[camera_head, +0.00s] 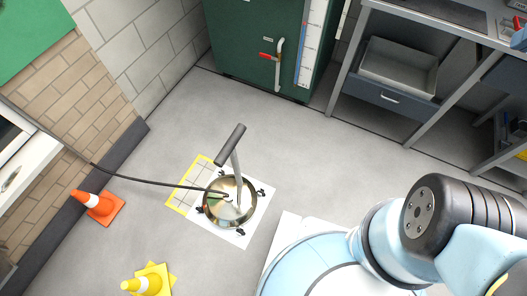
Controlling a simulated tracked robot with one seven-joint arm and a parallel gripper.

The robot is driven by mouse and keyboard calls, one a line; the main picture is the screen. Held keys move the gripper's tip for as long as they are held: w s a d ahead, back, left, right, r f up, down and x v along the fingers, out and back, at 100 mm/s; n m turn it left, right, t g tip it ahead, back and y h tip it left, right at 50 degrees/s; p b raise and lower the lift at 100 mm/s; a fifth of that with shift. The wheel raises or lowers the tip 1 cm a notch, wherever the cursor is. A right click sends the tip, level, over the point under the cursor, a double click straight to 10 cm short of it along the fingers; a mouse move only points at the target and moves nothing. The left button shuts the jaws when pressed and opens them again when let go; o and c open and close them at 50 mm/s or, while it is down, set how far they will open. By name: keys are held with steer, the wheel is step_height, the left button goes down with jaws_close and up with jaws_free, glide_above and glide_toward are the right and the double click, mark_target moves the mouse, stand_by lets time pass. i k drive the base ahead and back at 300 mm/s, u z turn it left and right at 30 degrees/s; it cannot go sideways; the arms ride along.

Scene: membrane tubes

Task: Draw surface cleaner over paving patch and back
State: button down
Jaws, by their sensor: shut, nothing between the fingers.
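The surface cleaner (218,209) is a round, shiny brass-coloured disc with small dark casters around its rim. A grey post rises from it to a thick dark grey bar grip (230,145), tilted in the picture. A black hose runs from its top to the left wall. The paving patch (188,187) is a pale gridded slab with a yellow border, on the floor just left of the cleaner. The cleaner stands mostly on a white sheet (262,196) and covers the patch's right part. My gripper is out of view; only links of my arm show at lower right, apart from the cleaner.
A green cabinet (245,40) with a red-handled lever is at the back. A grey workbench with a drawer (385,98) is at right. Grey floor between is clear.

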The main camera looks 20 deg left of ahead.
mark_target(234, 212)
steer(key=u, duration=0.1)
steer(key=k, duration=1.35)
steer(key=u, duration=1.5)
steer(key=i, duration=0.5)
steer(key=z, duration=0.05)
